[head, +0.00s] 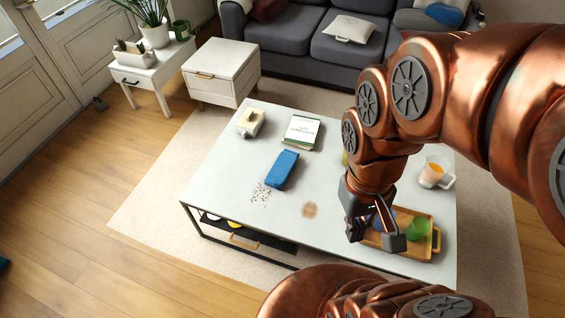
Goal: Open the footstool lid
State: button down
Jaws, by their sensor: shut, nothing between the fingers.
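A white box-shaped footstool (221,86) stands on the floor at the upper left, between a side table and the sofa. Its flat top, which looks like the lid (222,58), appears closed. A small tan handle (204,76) shows near the top of its front face. My gripper (376,239) is over the right front part of the coffee table, by a wooden tray, far from the footstool. It is shut and holds nothing. The inside of the footstool is hidden.
The coffee table (232,165) holds a book (302,131), a blue item (282,169), crumbs, a stain, a mug (434,174) and a tray (424,246) with a green cup. A side table (151,72) with plants stands left of the footstool. Open wooden floor (80,215) lies at left.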

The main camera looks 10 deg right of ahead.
aim_at(222, 58)
jog(key=u, duration=0.3)
jog(key=k, duration=0.5)
jog(key=u, duration=1.1)
jog(key=i, duration=1.65)
jog(key=u, duration=0.6)
jog(key=i, duration=1.35)
jog(key=z, duration=0.7)
jog(key=i, duration=1)
jog(key=z, duration=1.05)
jog(key=i, duration=1.65)
jog(key=z, duration=0.2)
